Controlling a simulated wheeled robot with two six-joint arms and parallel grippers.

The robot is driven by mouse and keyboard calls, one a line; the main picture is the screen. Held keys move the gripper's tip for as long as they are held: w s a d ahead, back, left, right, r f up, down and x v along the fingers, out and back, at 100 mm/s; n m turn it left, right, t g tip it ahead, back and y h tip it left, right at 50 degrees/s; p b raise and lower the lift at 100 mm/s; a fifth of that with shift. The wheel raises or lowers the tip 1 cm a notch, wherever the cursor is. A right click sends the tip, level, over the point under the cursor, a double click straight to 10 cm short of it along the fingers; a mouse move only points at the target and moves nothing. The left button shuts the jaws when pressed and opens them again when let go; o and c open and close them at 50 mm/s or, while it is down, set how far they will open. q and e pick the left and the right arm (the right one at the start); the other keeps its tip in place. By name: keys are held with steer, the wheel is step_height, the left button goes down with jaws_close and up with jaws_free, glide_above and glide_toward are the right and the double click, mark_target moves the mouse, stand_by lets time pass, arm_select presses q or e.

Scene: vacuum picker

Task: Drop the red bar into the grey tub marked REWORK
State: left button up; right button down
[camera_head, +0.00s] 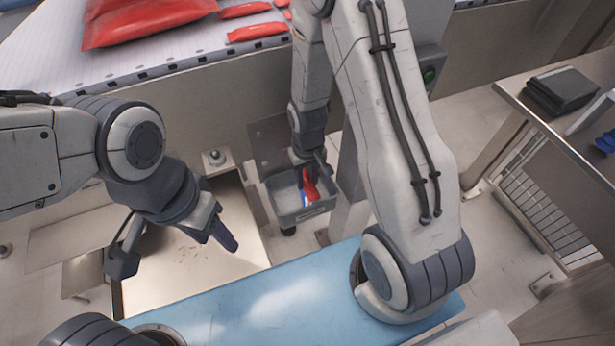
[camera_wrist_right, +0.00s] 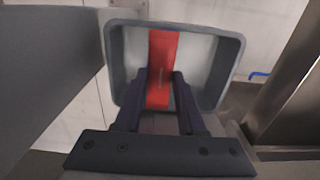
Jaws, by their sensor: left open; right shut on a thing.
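The red bar (camera_head: 310,185) is between the fingers of my right gripper (camera_head: 311,168), which is shut on it. In the right wrist view the red bar (camera_wrist_right: 161,68) stretches away between the two dark fingers of my right gripper (camera_wrist_right: 160,85). The grey tub (camera_head: 318,208) lies directly under and around the bar in the picture, with a small label on its front that is too small to read. Its rim (camera_wrist_right: 117,65) frames the bar in the wrist view. Whether the bar touches the tub floor, I cannot tell. My left gripper (camera_head: 178,250) is open and empty.
A conveyor (camera_head: 190,45) with several red packets (camera_head: 150,22) runs along the back. A blue surface (camera_head: 270,300) lies in front. A table at right holds a dark folded item (camera_head: 560,90). A metal plate (camera_head: 270,145) stands behind the tub.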

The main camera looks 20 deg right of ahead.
mark_target(308, 183)
steer(key=shift+c, duration=2.1)
jaws_free()
step_height(308, 183, up, 10)
steer(key=p, duration=0.3)
steer(key=shift+r, duration=0.2)
